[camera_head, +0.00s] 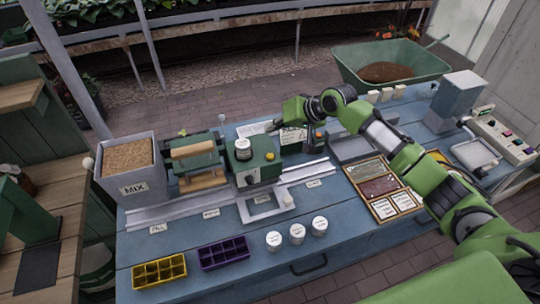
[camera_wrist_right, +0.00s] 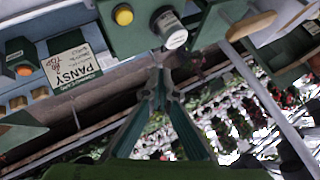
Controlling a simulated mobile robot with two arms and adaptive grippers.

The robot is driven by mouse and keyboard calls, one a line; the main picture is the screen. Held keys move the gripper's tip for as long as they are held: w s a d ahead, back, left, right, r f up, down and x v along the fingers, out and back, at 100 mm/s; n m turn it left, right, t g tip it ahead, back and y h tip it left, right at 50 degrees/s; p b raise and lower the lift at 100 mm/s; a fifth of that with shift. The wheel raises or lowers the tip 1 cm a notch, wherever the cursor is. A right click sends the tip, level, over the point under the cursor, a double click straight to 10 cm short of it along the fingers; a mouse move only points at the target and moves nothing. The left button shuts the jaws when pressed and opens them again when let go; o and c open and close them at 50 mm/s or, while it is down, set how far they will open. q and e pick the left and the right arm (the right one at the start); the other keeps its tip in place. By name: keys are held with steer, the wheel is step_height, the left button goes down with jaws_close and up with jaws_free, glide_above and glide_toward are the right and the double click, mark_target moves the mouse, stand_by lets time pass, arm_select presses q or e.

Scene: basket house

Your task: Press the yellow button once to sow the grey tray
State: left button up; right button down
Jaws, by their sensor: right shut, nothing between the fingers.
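The yellow button (camera_head: 270,156) sits on top of a green machine (camera_head: 252,172), beside a white-lidded jar (camera_head: 243,149). The button also shows near the top of the right wrist view (camera_wrist_right: 123,15), left of the jar (camera_wrist_right: 170,30). The grey tray (camera_head: 268,204) lies in front of the machine on the metal track. My right gripper (camera_head: 273,127) is above and just behind the machine, apart from the button. Its fingers meet at the tips (camera_wrist_right: 160,73) with nothing between them. My left gripper is out of view.
A MIX hopper (camera_head: 138,187) and a roller unit (camera_head: 196,165) stand left. A pansy sign (camera_head: 291,139) is behind right of the machine. Yellow (camera_head: 159,272) and purple (camera_head: 223,253) trays and several white-lidded jars are at the front. A seed box (camera_head: 383,187) lies right, under my arm.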

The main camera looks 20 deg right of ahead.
steer(key=b, duration=0.7)
glide_above(272, 156)
step_height(272, 156, down, 7)
steer(key=shift+r, duration=0.1)
steer(key=shift+f, duration=0.9)
steer(key=shift+f, duration=0.15)
steer(key=shift+f, duration=0.25)
steer(key=shift+f, duration=0.65)
stand_by(0.7)
stand_by(0.3)
steer(key=shift+r+p, duration=0.8)
steer(key=shift+r, duration=0.2)
